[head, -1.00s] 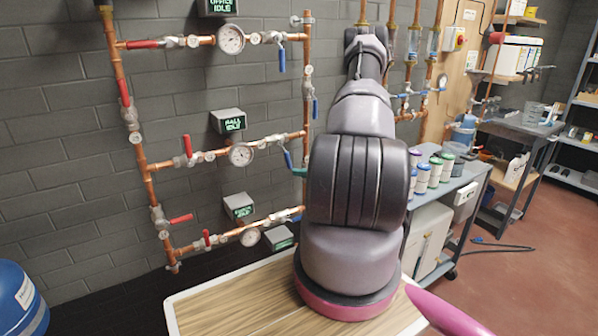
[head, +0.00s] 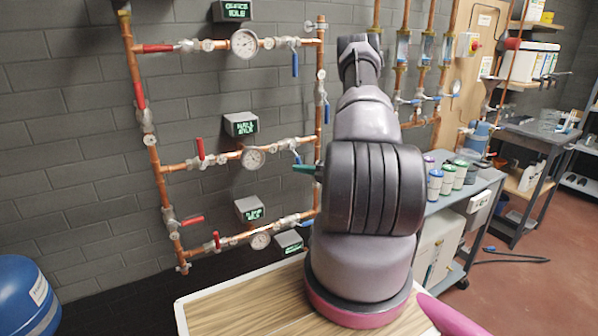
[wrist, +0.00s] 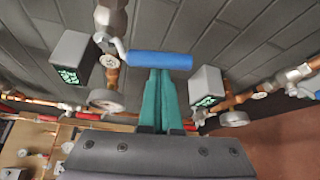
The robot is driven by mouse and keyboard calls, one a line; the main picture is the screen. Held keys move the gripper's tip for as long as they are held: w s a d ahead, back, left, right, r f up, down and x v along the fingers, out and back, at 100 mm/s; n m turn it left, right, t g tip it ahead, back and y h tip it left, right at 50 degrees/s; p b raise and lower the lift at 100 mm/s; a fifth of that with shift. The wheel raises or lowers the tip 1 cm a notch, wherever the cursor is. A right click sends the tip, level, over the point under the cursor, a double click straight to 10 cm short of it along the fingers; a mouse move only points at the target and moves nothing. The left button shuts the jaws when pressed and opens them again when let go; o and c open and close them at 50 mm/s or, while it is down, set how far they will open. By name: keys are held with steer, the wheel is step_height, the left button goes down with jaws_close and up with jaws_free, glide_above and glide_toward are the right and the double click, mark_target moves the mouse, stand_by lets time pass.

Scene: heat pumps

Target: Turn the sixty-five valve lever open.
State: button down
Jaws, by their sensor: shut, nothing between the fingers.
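My gripper (wrist: 158,100) has teal fingers, shut together with nothing between them. In the wrist view, a blue lever handle (wrist: 160,60) lies crosswise just past the fingertips; I cannot tell whether they touch it. It joins a metal valve on a copper pipe at its left end. In the head view, my gripper (head: 304,168) shows at the right end of the middle pipe row, close to a small blue lever (head: 297,156). No label reading sixty-five is legible, so I cannot tell which lever bears that name.
Copper pipes carry red levers (head: 158,48) and round gauges (head: 244,44). Small display boxes (head: 240,124) are on the brick wall, and one box (wrist: 208,88) is right of my fingers. A blue tank (head: 25,298) is at lower left. A grey cart (head: 470,190) with jars stands right.

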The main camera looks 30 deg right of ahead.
steer(key=shift+d+r+n+g+h, duration=0.1)
steer(key=shift+d+n+g+h, duration=0.25)
steer(key=shift+d+n, duration=0.3)
stand_by(0.4)
steer(key=d+r+n+g+h, duration=0.1)
steer(key=d+r+n+h, duration=0.4)
steer(key=r+n+h, duration=0.1)
steer(key=shift+w+d+n+h, duration=0.2)
steer(key=shift+n+h, duration=0.25)
steer(key=shift+n, duration=0.5)
steer(key=shift+r+g, duration=0.1)
steer(key=shift+g, duration=0.15)
stand_by(0.3)
